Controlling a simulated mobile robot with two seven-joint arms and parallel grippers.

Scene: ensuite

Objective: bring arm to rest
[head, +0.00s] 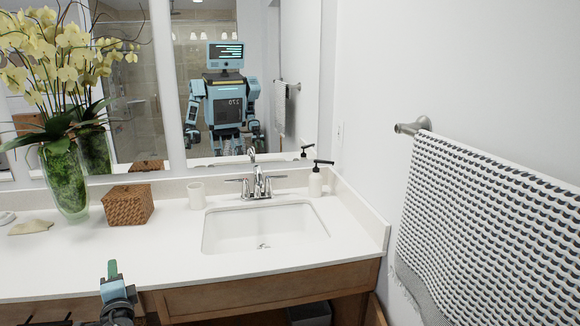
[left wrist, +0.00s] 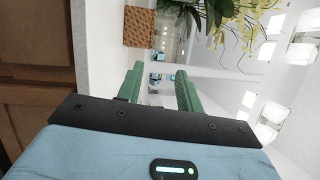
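My left gripper (head: 112,269) shows at the bottom left of the head view, in front of the counter's front edge, with its green fingers pointing up. In the left wrist view the two green fingers (left wrist: 157,78) stand apart with nothing between them, so the gripper is open and empty. My right gripper is not directly in view. A small reflection of me shows in the mirror, too small to tell the gripper states.
The white counter (head: 150,250) holds a woven box (head: 128,205), a glass vase (head: 64,180) with orchids, a cup (head: 196,196), a sink (head: 262,228), a faucet (head: 259,184) and a soap dispenser (head: 315,184). A patterned towel (head: 490,230) hangs at the right.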

